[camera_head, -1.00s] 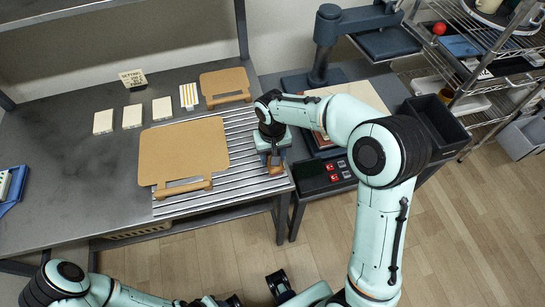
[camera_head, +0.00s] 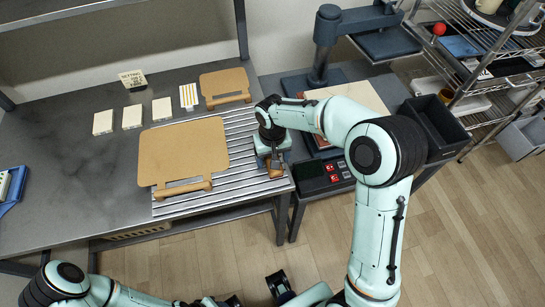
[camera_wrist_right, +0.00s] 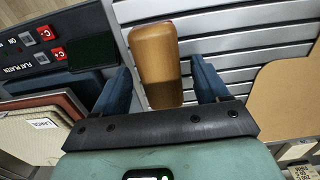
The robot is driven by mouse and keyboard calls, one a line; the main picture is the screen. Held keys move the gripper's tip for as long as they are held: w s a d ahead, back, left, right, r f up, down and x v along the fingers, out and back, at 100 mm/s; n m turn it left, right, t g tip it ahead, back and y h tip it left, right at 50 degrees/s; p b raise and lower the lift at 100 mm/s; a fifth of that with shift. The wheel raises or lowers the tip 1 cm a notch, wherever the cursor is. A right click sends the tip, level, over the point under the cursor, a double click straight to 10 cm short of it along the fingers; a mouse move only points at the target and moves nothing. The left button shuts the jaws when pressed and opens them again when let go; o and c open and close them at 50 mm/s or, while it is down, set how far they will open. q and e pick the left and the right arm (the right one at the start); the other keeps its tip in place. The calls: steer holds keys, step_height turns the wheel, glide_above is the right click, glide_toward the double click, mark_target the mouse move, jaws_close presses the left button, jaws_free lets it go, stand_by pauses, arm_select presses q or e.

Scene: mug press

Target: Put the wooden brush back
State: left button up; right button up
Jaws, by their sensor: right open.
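The wooden brush (camera_head: 275,169) lies on the ribbed metal rack (camera_head: 240,150) near its right front corner. In the right wrist view the brush (camera_wrist_right: 155,55) shows as a brown wooden block; its bristles are not visible. My right gripper (camera_wrist_right: 160,76) is open, with one blue finger on each side of the brush and gaps visible between. In the head view the right gripper (camera_head: 271,161) is just above the brush and partly covers it. My left arm shows at the bottom edge of the head view, but its fingers cannot be made out clearly.
A press (camera_head: 325,45) with a control panel (camera_head: 325,175) stands right of the rack. Several pale blocks (camera_head: 132,116) lie on the table.

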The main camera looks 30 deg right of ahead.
step_height(320, 180, up, 12)
steer(key=p, duration=0.1)
steer(key=shift+f, duration=0.1)
stand_by(0.6)
